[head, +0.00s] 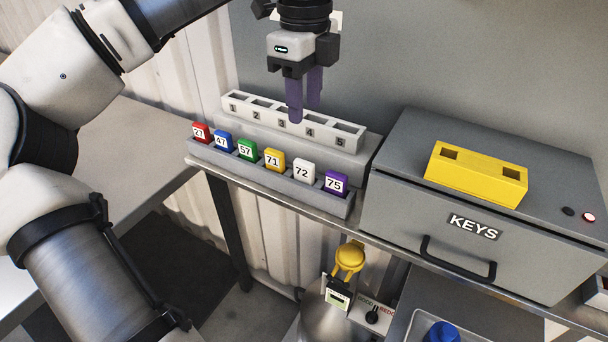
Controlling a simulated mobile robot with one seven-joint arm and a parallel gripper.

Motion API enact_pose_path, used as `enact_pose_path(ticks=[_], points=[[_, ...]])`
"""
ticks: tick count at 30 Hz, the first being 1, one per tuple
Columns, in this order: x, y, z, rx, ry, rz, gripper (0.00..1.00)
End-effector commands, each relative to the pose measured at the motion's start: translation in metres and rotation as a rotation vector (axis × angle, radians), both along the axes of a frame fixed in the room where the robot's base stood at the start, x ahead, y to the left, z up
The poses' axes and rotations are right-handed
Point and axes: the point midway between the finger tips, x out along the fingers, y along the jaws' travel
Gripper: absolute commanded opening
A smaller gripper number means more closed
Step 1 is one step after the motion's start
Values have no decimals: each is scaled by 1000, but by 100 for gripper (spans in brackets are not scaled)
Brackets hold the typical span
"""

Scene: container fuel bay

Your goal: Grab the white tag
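The white tag (303,171), numbered 72, stands upright in the grey tag rack (322,204). It sits between the yellow tag 71 (274,159) on its left and the purple tag 75 (335,183) on its right. My gripper (304,112), with purple fingers pointing down, is above the white numbered slot block behind the tags. It is above and apart from the white tag. A gap shows between the two fingers, and nothing is held. The lower part of the tag is hidden in the rack.
The white slot block (349,128), numbered 1 to 5, stands behind the rack. Red (201,132), blue (223,141) and green (246,149) tags fill the rack's left. A grey KEYS box (400,190) with a yellow two-holed block (476,174) on top stands right.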

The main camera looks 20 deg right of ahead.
Motion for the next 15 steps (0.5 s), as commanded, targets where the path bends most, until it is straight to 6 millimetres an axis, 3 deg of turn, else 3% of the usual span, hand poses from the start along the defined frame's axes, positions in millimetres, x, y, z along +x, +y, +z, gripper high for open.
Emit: enact_pose_path(ticks=[9, 15], points=[[0, 1, -56, 7, 4, 4, 40], [0, 1, -80, 6, 1, 5, 40]])
